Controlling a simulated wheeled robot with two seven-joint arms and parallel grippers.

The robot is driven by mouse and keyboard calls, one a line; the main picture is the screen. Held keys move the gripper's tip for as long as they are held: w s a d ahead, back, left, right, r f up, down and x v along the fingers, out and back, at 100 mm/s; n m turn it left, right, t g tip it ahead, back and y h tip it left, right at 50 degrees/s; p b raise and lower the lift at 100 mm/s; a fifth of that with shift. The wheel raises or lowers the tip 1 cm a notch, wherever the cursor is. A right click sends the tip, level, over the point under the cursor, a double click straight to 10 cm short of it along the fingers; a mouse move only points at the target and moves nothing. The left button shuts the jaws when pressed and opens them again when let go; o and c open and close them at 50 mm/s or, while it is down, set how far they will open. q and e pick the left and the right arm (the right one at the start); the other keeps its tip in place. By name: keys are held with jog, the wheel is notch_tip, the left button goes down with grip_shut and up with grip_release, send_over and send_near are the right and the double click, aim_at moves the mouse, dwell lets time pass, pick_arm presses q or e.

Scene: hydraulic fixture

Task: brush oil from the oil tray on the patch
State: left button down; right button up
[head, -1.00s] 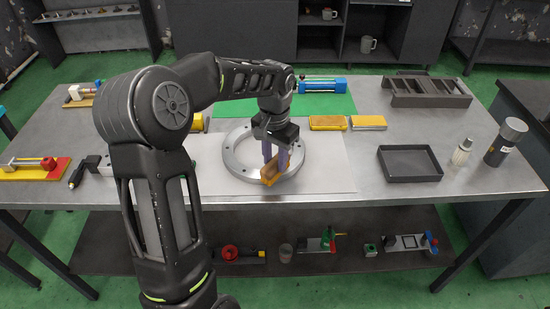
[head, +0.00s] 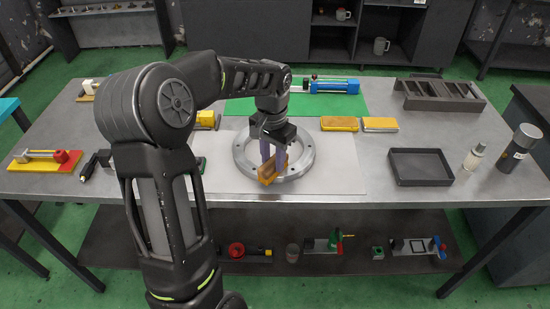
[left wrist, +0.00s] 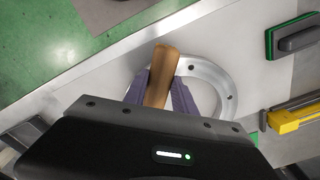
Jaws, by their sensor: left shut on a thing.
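My left gripper (head: 272,152) is shut on a brown and orange brush (head: 270,171), held over the near part of a grey metal ring (head: 309,164). Whether the brush touches the ring or sheet cannot be told. In the left wrist view, the fingers (left wrist: 166,98) grip the brush's brown wooden body (left wrist: 163,72), with the ring (left wrist: 228,92) behind. A dark, shallow rectangular tray (head: 420,168), likely the oil tray, lies right of the ring; no oil can be made out. No patch is clearly distinguishable. My right gripper is not in view.
A pale sheet (head: 340,180) lies under the ring. Two yellow-topped blocks (head: 340,124) (head: 380,125) lie behind it. A clear bottle (head: 474,157) and dark canister (head: 519,148) stand right of the tray. A dark rack (head: 440,94) is at the back right. The table between sheet and tray is clear.

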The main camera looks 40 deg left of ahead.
pick_arm(q)
jog(key=shift+s+a+f, duration=0.1)
jog(key=shift+s+a, duration=0.8)
jog(key=shift+a, duration=0.25)
jog(key=shift+s+a, duration=0.1)
jog(key=shift+a, duration=0.05)
jog(key=shift+f, duration=0.1)
jog(key=shift+w+d, duration=0.5)
jog(key=shift+d, duration=0.2)
jog(key=shift+w+d, duration=0.5)
jog(key=shift+d, duration=0.15)
jog(key=shift+d, duration=0.1)
jog(key=shift+w+d+r+p, duration=0.2)
jog(key=shift+w+d+p, duration=0.15)
jog(key=shift+w+d, duration=0.75)
jog(key=shift+s, duration=0.1)
